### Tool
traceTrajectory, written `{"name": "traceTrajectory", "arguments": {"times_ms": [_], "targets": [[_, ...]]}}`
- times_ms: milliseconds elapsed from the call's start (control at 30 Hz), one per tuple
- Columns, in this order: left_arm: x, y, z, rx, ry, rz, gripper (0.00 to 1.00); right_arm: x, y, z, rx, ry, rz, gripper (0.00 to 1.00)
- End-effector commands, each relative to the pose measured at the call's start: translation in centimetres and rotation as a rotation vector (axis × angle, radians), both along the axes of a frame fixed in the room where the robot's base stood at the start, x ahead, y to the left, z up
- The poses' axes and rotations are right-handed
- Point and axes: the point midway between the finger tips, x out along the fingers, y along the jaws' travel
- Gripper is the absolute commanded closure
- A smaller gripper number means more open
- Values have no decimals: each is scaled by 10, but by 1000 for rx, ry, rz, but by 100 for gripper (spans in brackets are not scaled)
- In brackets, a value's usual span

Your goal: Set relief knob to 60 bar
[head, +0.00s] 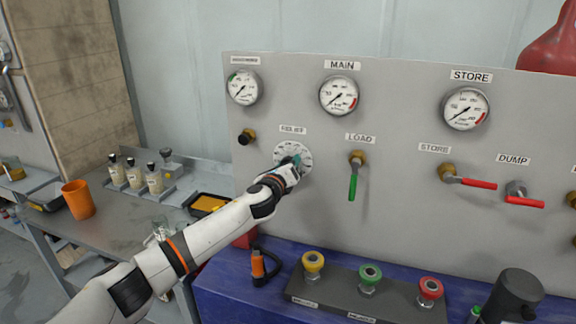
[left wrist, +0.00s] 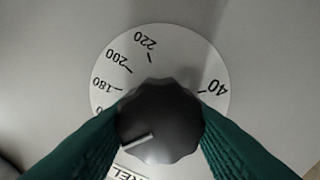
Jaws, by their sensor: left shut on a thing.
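The relief knob (left wrist: 160,120) is dark grey and scalloped, on a white round dial plate (left wrist: 185,50). My left gripper (left wrist: 160,135) is shut on it, with a green finger on each side. The white pointer line on the knob points to the lower left in the left wrist view. The marks 180, 200 and 220 show at the left and top, and 40 at the right; the fingers cover the lower marks, so I cannot read the set value. In the head view the dial plate (head: 283,150) sits under its label, and my left gripper (head: 296,161) hides most of the knob. My right gripper is out of view.
Gauges marked MAIN (head: 340,94) and STORE (head: 465,108) hang above. A green-handled load valve (head: 354,180) is right of the dial, and a black knob (head: 246,137) is at its upper left. Yellow, green and red buttons (head: 370,275) stand below on a box.

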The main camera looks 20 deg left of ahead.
Motion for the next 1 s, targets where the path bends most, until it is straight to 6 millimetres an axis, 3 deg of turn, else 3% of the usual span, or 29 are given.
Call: {"name": "traceTrajectory", "arguments": {"times_ms": [1000], "targets": [[0, 1, -5, -966, 34, 0, 83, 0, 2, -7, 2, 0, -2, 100]]}}
